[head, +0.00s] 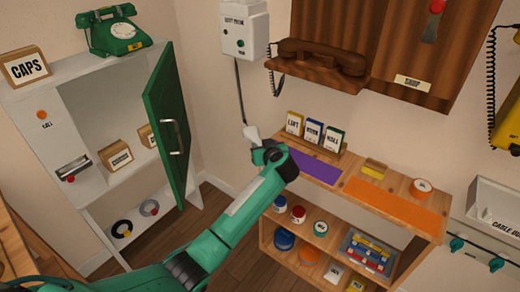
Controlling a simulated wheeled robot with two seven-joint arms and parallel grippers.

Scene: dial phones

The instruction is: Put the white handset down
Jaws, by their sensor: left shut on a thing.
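The white handset (251,134) is held in the air at the left end of the wooden shelf unit, and only a small part of it shows. My left gripper (262,148) is shut on it, with the fingers partly hidden by my own wrist. A dark cord (239,92) runs from the handset up to the white wall phone (241,30), which hangs on the wall above. My right gripper is not in view.
The shelf unit's top carries a purple mat (302,164), an orange mat (396,206) and several upright cards (312,132). A green cabinet door (168,125) stands open left of my arm. A brown handset (322,55) rests on a wooden wall phone.

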